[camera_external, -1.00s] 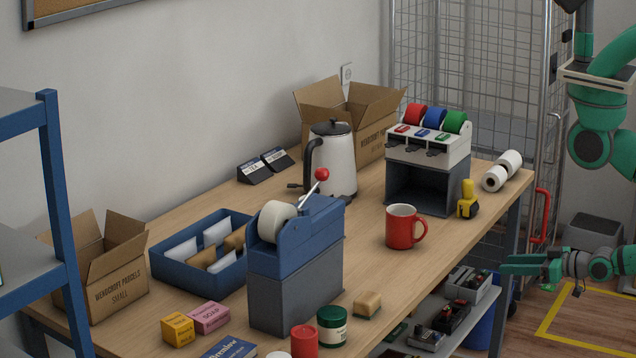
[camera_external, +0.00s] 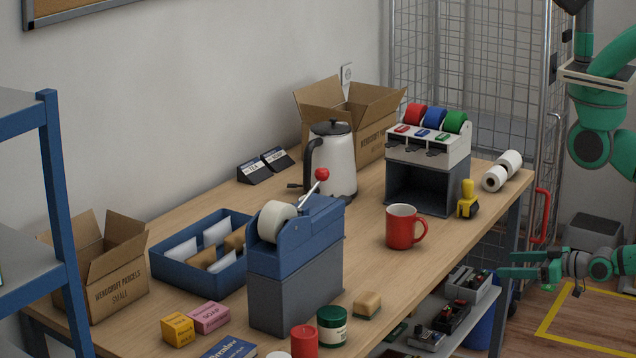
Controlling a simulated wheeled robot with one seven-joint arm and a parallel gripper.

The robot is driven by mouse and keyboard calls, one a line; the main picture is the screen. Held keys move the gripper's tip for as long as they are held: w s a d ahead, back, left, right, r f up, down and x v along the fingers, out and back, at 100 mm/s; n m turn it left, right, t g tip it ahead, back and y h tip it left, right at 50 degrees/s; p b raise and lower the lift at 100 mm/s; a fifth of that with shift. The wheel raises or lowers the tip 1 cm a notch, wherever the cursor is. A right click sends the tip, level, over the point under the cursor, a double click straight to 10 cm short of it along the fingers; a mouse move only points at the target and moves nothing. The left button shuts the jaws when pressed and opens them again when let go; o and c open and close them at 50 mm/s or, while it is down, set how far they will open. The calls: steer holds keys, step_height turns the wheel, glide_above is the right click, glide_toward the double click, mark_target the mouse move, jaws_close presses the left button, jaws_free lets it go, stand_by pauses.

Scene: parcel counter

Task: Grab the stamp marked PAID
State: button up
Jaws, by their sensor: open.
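No PAID marking can be read in this view. On the shelf below the counter stand a grey tray (camera_external: 472,286), a black tray (camera_external: 452,317) and another small dark item (camera_external: 428,338), with small dark and red-topped items in them. These may be stamps, but they are too small to tell. My gripper (camera_external: 503,265) is open and empty at the right, pointing left, to the right of the grey tray and apart from it in the picture. The counter edge may hide part of the shelf.
The wooden counter (camera_external: 370,265) holds a red mug (camera_external: 402,227), a yellow tool (camera_external: 468,200), a tape dispenser (camera_external: 297,270), a kettle (camera_external: 331,165) and a grey label rack (camera_external: 425,170). A red handle (camera_external: 541,215) and wire cage (camera_external: 440,60) stand behind my gripper.

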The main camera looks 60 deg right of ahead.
steer(key=w+r+n+t+y, duration=0.1)
steer(key=w+r+n+t, duration=0.15)
steer(key=w+r, duration=0.55)
steer(key=w+r+n+t+y, duration=0.1)
steer(key=w+r+n+t, duration=0.2)
steer(key=w, duration=0.9)
steer(key=w+a+r+n, duration=0.3)
steer(key=w+a+r, duration=0.5)
steer(key=w, duration=0.2)
steer(key=w+a+f+m+g, duration=0.2)
steer(key=a+f+m+g, duration=0.2)
steer(key=a, duration=0.5)
steer(key=w+a+f+m+g, duration=0.2)
steer(key=a+f+m+g, duration=0.1)
steer(key=a, duration=0.5)
steer(key=shift+h, duration=0.3)
steer(key=x, duration=0.5)
steer(key=f+x, duration=0.1)
steer(key=x, duration=0.4)
steer(key=shift+s, duration=0.2)
steer(key=shift+g, duration=0.25)
steer(key=c, duration=1.1)
